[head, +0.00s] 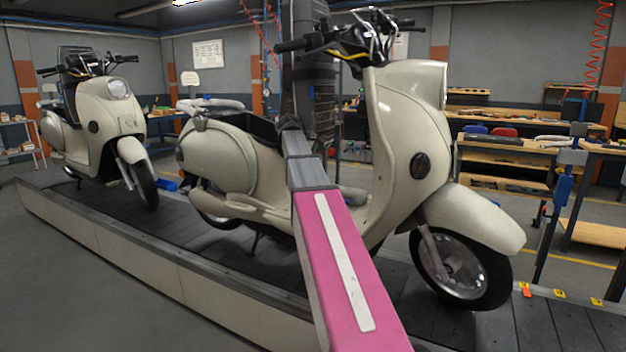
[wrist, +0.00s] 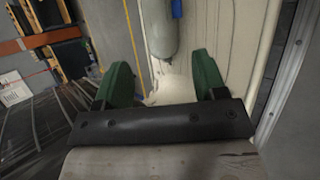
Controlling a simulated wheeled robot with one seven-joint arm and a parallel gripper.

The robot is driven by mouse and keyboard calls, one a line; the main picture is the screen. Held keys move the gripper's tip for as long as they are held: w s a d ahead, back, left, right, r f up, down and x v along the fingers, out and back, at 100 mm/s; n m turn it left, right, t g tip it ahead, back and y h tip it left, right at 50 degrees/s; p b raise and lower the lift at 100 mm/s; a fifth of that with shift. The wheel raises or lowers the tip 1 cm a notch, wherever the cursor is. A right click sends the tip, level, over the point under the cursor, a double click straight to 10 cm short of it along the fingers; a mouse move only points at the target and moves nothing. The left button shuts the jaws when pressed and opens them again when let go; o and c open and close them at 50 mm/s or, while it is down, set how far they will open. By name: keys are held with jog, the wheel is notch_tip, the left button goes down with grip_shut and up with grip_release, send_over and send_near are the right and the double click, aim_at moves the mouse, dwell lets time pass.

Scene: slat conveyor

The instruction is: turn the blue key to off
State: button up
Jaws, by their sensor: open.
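My gripper (wrist: 163,80) shows in the wrist view with its two green fingers spread apart. Nothing is between the fingertips. A small blue piece (wrist: 177,8) shows at the top edge of the wrist view, against a rounded grey body (wrist: 159,30). It lies beyond the fingers, a little right of the middle, and does not touch them. I cannot tell whether it is the blue key or which way it is turned. In the head view my pink and grey arm reaches up in front of the near cream scooter (head: 420,130). My gripper's fingers and the key cannot be made out there.
The near scooter stands on the dark slat conveyor (head: 100,215). A second cream scooter (head: 105,110) stands behind it at left. Workbenches (head: 505,150) and a post with a blue clamp (head: 565,185) stand at right. The grey floor (head: 70,290) at front left is clear.

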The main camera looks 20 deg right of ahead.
notch_tip(320, 180, down, 8)
jog(key=s+a+y, duration=0.1)
jog(key=a, duration=0.1)
jog(key=shift+a+f+m, duration=0.15)
jog(key=shift+a+m, duration=0.15)
jog(key=shift+a, duration=0.1)
jog(key=shift+s, duration=0.1)
jog(key=v, duration=0.6)
dwell(0.4)
jog(key=shift+s, duration=0.1)
jog(key=s+a+f+m+y, duration=0.1)
jog(key=s+a+f, duration=0.1)
jog(key=f, duration=0.6)
jog(key=s+a+f+y, duration=0.1)
jog(key=s+a+f, duration=0.1)
jog(key=f, duration=0.6)
jog(key=s+a+f+m+y, duration=0.2)
jog(key=s+a+f, duration=0.2)
jog(key=f, duration=0.5)
jog(key=s+a+f+m+g+y, duration=0.1)
jog(key=s+a+f+y, duration=0.1)
jog(key=s+f, duration=0.6)
jog(key=s+a+f+m+y, duration=0.2)
jog(key=s+a+f, duration=0.3)
jog(key=s+f, duration=0.3)
jog(key=shift+s+a+f+m, duration=0.2)
jog(key=shift+a+f+m, duration=0.15)
jog(key=shift+f, duration=0.45)
